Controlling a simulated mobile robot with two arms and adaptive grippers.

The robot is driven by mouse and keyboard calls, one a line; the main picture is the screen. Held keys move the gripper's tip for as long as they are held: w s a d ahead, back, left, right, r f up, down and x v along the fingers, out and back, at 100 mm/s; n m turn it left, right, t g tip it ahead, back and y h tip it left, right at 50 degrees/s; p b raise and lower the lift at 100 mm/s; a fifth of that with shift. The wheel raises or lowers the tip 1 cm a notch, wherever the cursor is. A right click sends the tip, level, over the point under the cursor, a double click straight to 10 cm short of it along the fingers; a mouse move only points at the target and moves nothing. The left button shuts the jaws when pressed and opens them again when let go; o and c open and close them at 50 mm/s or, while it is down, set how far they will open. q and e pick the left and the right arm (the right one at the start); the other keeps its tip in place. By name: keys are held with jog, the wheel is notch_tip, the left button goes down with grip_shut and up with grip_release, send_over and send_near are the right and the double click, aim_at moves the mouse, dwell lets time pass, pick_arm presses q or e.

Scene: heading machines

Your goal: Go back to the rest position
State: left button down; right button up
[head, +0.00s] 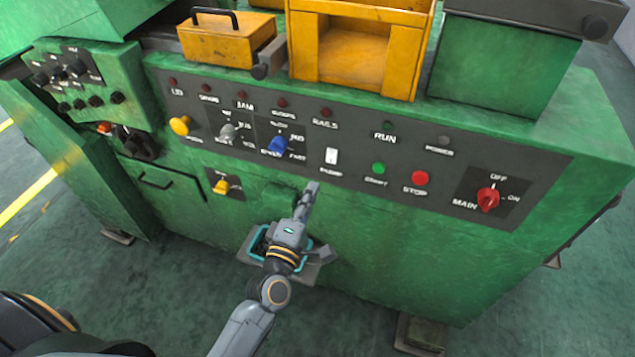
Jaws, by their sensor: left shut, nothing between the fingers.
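My left gripper (312,188) is in front of the green machine (400,265), its fingers shut and empty. It points up towards the dark control panel (345,190), just below the white pump switch (331,156). I cannot tell if the fingertips touch the machine. My left arm comes up from the bottom edge and hides part of the machine's lower front. My right gripper is not in view.
The panel carries a yellow knob (181,125), a blue knob (278,145), a green start button (378,168), a red stop button (420,178) and a red main switch (488,199). Yellow bins (306,45) stand on top. Open floor (140,300) lies in front.

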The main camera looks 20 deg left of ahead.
pick_arm(q)
jog(key=shift+s+r, duration=0.1)
jog(key=shift+s, duration=0.85)
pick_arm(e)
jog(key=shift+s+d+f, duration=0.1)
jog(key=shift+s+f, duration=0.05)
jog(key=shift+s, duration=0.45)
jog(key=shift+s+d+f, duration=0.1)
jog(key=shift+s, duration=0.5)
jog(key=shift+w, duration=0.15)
